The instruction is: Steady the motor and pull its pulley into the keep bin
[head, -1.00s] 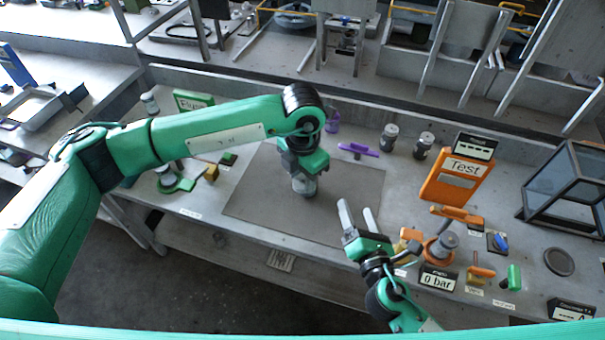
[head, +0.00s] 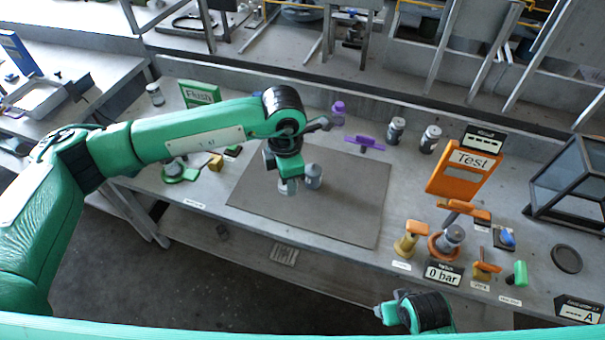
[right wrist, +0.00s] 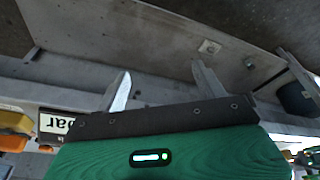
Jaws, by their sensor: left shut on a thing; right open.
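The motor (head: 313,176), a small grey cylinder, stands on the dark grey mat (head: 345,208). My left gripper (head: 288,187) is just left of it in the head view, pointing down. It is shut on a small pale piece, which looks like the pulley but is mostly hidden by the fingers. I cannot tell whether that piece touches the motor. My right gripper (right wrist: 160,84) is open and empty in the right wrist view. In the head view it is low at the bench's front edge, away from the motor. I cannot make out the keep bin.
An orange Test stand (head: 465,170), a 0 bar display (head: 443,273) and orange fittings (head: 410,240) fill the right. The mat's right half is clear.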

